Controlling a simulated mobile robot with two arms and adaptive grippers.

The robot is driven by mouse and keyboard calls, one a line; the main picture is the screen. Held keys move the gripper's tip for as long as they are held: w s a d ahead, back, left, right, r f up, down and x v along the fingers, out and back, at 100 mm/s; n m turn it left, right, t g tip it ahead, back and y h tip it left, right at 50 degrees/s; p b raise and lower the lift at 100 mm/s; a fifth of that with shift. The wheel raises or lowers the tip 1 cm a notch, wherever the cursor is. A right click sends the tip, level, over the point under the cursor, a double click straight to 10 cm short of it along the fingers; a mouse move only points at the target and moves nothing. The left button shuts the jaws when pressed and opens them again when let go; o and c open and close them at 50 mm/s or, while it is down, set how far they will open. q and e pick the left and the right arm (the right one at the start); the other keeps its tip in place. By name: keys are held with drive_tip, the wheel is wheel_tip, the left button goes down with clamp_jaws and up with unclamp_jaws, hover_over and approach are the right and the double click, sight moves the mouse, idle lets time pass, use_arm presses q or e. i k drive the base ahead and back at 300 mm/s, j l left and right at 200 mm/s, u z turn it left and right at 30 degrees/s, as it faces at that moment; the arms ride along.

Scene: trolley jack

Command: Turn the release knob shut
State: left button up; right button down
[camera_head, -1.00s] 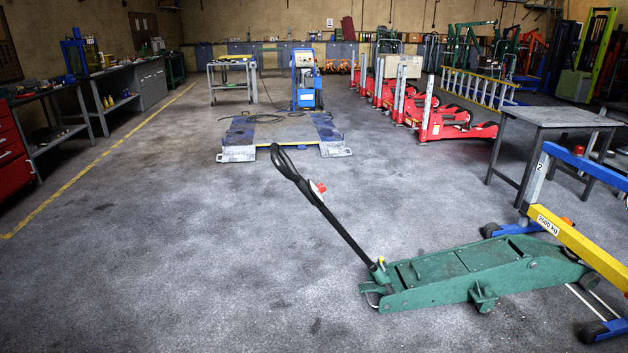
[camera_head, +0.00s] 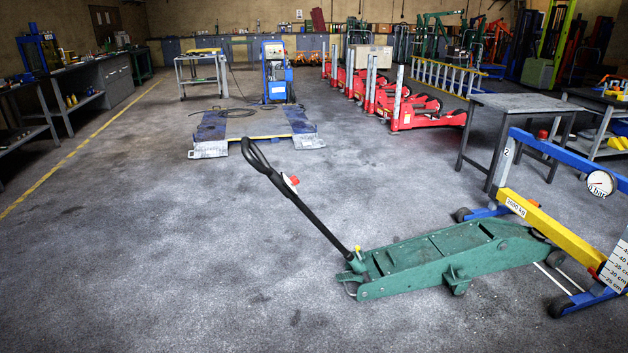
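A green trolley jack (camera_head: 450,262) stands on the grey floor at the lower right. Its black handle (camera_head: 312,218) slants up and to the left from the jack's near end and ends in a looped grip (camera_head: 256,155). A red knob (camera_head: 291,180) with a light part beside it sits on the handle just below the grip. A small yellow part (camera_head: 357,249) shows at the handle's foot. Which of these is the release knob I cannot tell for certain. Neither of my grippers is in view.
A blue and yellow press frame (camera_head: 550,230) with a gauge stands right of the jack, close to its far end. A grey table (camera_head: 525,104) is behind it. A low blue lift platform (camera_head: 255,125) lies farther back. The floor left of the jack is clear.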

sight(294, 181)
drive_tip(key=i+j+z, duration=0.2)
drive_tip(key=z, duration=0.25)
drive_tip(key=i+j+z, duration=0.25)
drive_tip(key=z, duration=0.2)
drive_tip(key=j, duration=0.1)
